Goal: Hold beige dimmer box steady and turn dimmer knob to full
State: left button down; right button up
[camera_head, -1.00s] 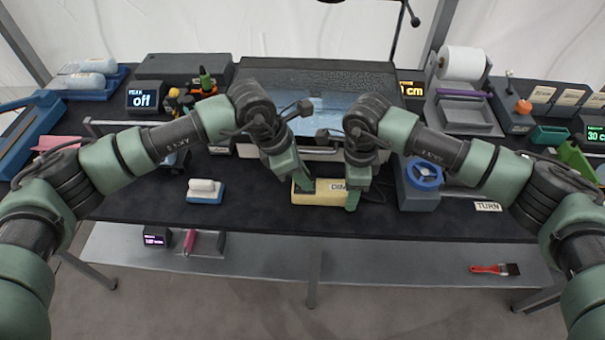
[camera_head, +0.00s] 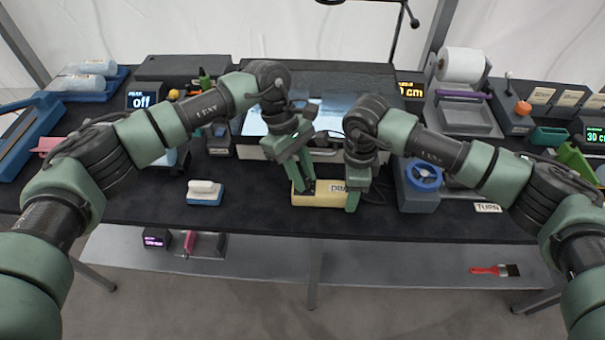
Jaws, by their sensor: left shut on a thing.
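The beige dimmer box (camera_head: 322,200), with a partly covered label, lies on the dark tabletop in the middle of the head view. My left gripper (camera_head: 309,187) points down onto the top of the box, left of the label. It is shut on the dimmer knob, which the fingers hide. My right gripper (camera_head: 352,200) points down at the right end of the box and covers that end. Its finger gap is hidden, so I cannot tell whether it grips the box or only touches it.
A grey block with a blue handwheel (camera_head: 425,176) stands close to the right of my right gripper. A white and blue block (camera_head: 205,192) lies to the left, with bare tabletop between it and the box. A large case (camera_head: 330,152) stands behind.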

pick_arm(q)
jog(key=m+y, duration=0.1)
jog(key=m, duration=0.2)
jog(key=m+g+y, duration=0.1)
jog(key=m, duration=0.2)
jog(key=shift+w, duration=0.1)
dwell(0.5)
jog(key=c, duration=1.2)
grip_release()
jog(key=shift+d, duration=0.1)
jog(key=v, duration=1.2)
jog(key=shift+w, duration=0.2)
jog(key=shift+f, duration=0.1)
